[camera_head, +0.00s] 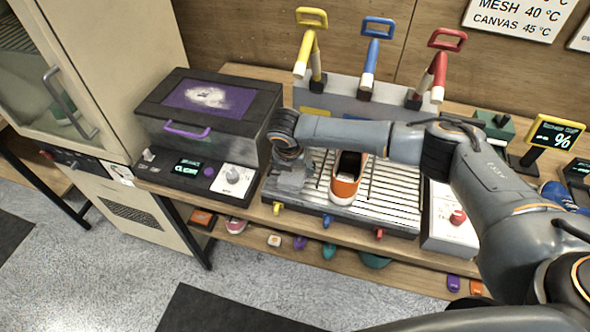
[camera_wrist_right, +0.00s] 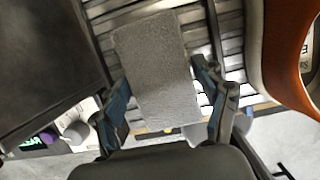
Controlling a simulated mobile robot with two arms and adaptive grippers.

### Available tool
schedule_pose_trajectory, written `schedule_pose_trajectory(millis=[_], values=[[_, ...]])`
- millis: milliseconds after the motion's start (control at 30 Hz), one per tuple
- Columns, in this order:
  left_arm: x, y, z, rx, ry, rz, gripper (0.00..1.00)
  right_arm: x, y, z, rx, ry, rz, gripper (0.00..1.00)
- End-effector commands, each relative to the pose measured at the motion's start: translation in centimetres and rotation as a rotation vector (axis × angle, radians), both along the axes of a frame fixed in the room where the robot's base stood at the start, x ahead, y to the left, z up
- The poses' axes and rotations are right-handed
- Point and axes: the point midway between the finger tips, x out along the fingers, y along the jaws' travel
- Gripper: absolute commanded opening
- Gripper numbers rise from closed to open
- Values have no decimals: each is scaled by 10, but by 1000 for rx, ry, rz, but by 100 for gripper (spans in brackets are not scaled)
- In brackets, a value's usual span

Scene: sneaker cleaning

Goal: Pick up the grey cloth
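The grey cloth (camera_wrist_right: 155,65) shows in the right wrist view as a flat, rough grey rectangle over the slatted rack. My right gripper (camera_wrist_right: 160,78) has one finger on each side of it, close to its long edges. I cannot tell whether the fingers press on the cloth or whether the cloth is off the rack. In the head view my right gripper (camera_head: 291,176) points down at the left end of the rack and hides most of the cloth. My left gripper is not in view.
An orange and white sneaker (camera_head: 345,186) stands on the rack (camera_head: 395,205), just right of my right gripper. A dark box with a purple handle (camera_head: 215,105) stands close on the left. Yellow, blue and red brushes (camera_head: 371,55) stand behind the rack. A red-button panel (camera_head: 452,225) is at right.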

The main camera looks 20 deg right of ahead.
Motion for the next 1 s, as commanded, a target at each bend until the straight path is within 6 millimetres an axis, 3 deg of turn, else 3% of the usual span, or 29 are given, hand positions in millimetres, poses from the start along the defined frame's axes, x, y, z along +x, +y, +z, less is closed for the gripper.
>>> schedule_pose_trajectory(millis=[33, 100, 133, 567, 767, 1000], values=[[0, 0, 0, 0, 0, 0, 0, 0, 0, 0, 0, 0, 0, 54], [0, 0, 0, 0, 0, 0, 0, 0, 0, 0, 0, 0, 0, 40], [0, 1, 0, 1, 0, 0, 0, 0, 0, 0, 0, 0, 0, 37], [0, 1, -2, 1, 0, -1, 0, 1, 0, 8, 2, -3, 0, 37], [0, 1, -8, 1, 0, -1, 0, -2, 2, 35, 3, -3, 2, 37], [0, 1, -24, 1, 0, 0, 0, -43, 22, 87, 3, -6, 6, 37]])
